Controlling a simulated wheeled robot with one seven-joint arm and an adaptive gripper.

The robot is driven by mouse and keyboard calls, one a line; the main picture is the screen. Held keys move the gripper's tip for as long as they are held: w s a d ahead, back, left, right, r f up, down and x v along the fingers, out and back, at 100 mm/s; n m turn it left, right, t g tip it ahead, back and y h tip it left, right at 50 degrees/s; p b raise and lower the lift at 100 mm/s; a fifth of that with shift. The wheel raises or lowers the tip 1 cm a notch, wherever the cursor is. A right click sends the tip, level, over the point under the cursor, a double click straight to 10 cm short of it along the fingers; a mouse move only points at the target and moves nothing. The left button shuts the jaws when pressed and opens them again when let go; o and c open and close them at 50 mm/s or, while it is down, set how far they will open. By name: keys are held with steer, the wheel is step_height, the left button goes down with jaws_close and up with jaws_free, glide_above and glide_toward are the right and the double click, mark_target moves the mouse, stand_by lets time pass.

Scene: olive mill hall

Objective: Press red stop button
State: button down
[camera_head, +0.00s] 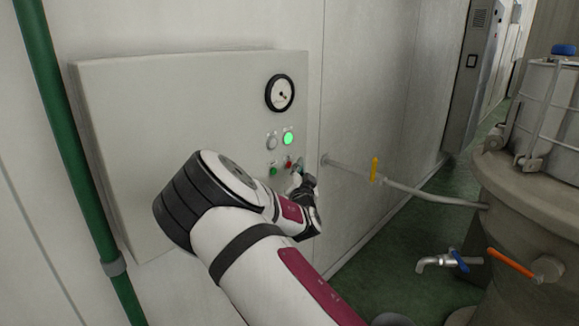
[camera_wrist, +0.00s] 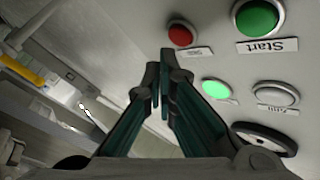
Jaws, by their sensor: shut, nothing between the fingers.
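The red button (camera_head: 288,162) is on the pale wall panel (camera_head: 180,110), right of a green button (camera_head: 273,170). In the wrist view the red button (camera_wrist: 180,35) is round with a metal ring, and the label beside it is too small to read. The green button (camera_wrist: 258,18) has a "Start" label there. My gripper (camera_head: 299,169) is shut and empty, at the panel's right side close to the red button. In the wrist view my fingertips (camera_wrist: 160,57) are just beside the red button, not over it. I cannot tell how far they are from the panel.
A lit green lamp (camera_head: 288,138), an unlit pale lamp (camera_head: 271,142) and a round gauge (camera_head: 280,93) sit above the buttons. A pipe with a yellow valve handle (camera_head: 375,169) runs right to a large tank (camera_head: 525,200). A green pipe (camera_head: 72,160) stands left.

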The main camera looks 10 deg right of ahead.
steer(key=shift+w+a, duration=0.1)
steer(key=shift+w, duration=0.05)
steer(key=shift+w+a, duration=0.15)
steer(key=shift+w, duration=0.05)
steer(key=shift+w+a+b, duration=0.2)
steer(key=shift+w+b, duration=0.1)
steer(key=shift+b, duration=0.15)
stand_by(0.6)
steer(key=shift+s+d, duration=0.1)
steer(key=shift+s, duration=0.05)
steer(key=shift+s+d+p, duration=0.35)
steer(key=shift+s+p, duration=0.15)
stand_by(0.4)
steer(key=shift+s+d+p, duration=0.7)
steer(key=shift+s+d, duration=0.05)
steer(key=shift+s, duration=0.3)
steer(key=shift+s+d+p, duration=0.7)
steer(key=shift+s, duration=0.3)
